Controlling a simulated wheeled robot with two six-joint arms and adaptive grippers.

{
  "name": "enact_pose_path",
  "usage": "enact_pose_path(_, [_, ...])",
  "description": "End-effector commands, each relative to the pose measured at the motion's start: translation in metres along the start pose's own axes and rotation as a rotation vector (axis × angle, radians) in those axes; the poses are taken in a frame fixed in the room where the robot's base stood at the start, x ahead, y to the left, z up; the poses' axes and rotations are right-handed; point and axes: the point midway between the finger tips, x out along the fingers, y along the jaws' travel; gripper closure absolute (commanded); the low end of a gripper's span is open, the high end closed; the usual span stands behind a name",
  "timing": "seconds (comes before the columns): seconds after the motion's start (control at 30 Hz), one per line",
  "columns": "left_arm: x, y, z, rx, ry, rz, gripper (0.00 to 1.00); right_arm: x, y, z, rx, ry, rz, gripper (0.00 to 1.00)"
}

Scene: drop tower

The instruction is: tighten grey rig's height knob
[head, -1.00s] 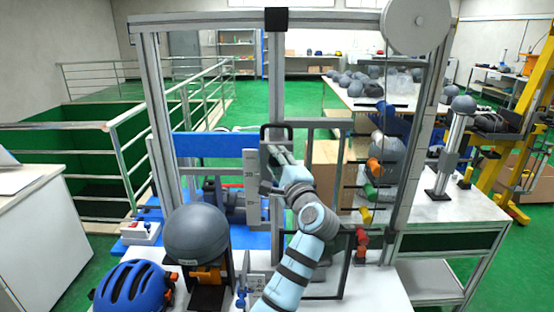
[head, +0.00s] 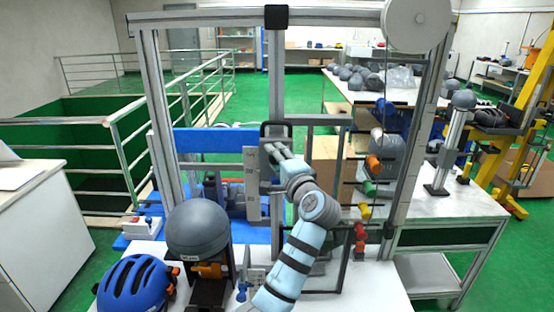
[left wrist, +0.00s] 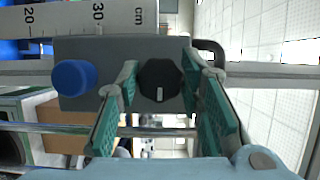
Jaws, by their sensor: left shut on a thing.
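The grey rig (head: 150,100) is a tall metal frame in front of me in the head view. Its grey carriage block (left wrist: 120,52) shows in the left wrist view, beside a white centimetre scale (left wrist: 75,17). A round black knob (left wrist: 160,82) with a white mark sits on the block. A blue knob (left wrist: 73,77) is to its left. My left gripper (left wrist: 158,76) is shut on the black knob, with a green-padded finger on each side. In the head view my left gripper (head: 273,152) is at the carriage and hides the knob.
A grey dome headform (head: 198,230) and a blue helmet (head: 136,287) stand at the front left. Coloured parts (head: 371,163) line the rig's right side. A bench (head: 440,214) with a post stands to the right. Railings (head: 120,150) are on the left.

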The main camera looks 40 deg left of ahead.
Motion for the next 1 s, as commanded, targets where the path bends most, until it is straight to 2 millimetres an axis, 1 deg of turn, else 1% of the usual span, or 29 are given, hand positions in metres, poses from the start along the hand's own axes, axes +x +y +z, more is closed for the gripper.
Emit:
enact_pose_path(0.03, [0.000, -0.001, 0.000, -0.002, 0.001, -0.003, 0.61, 0.000, 0.000, 0.000, 0.000, 0.000, 0.000, 1.00])
enact_pose_path(0.1, [0.000, -0.001, 0.000, -0.002, 0.001, -0.003, 0.50, 0.000, 0.000, 0.000, 0.000, 0.000, 0.000, 1.00])
enact_pose_path(0.13, [0.000, -0.001, 0.000, -0.002, 0.001, -0.002, 0.48, 0.000, 0.000, 0.000, 0.000, 0.000, 0.000, 1.00])
enact_pose_path(0.43, [-0.002, 0.000, 0.000, 0.000, 0.001, -0.001, 0.48, 0.000, 0.002, 0.000, -0.001, 0.000, 0.003, 1.00])
enact_pose_path(0.53, [-0.015, 0.001, -0.001, -0.002, 0.003, 0.000, 0.48, 0.000, 0.002, 0.000, -0.001, 0.000, 0.002, 1.00])
enact_pose_path(0.7, [-0.053, 0.001, -0.001, -0.004, 0.003, 0.002, 0.48, 0.000, 0.001, 0.000, 0.000, 0.000, 0.001, 1.00])
enact_pose_path(0.8, [-0.069, 0.000, -0.002, -0.003, 0.003, 0.001, 0.48, 0.000, 0.001, 0.000, 0.000, 0.000, 0.001, 1.00])
enact_pose_path(0.9, [-0.075, 0.000, -0.001, -0.001, 0.001, 0.000, 0.48, 0.000, 0.001, 0.000, 0.000, 0.000, 0.001, 1.00])
enact_pose_path(1.0, [-0.075, 0.000, -0.001, 0.000, 0.001, -0.001, 0.48, 0.000, 0.000, 0.000, 0.000, 0.000, 0.001, 1.00])
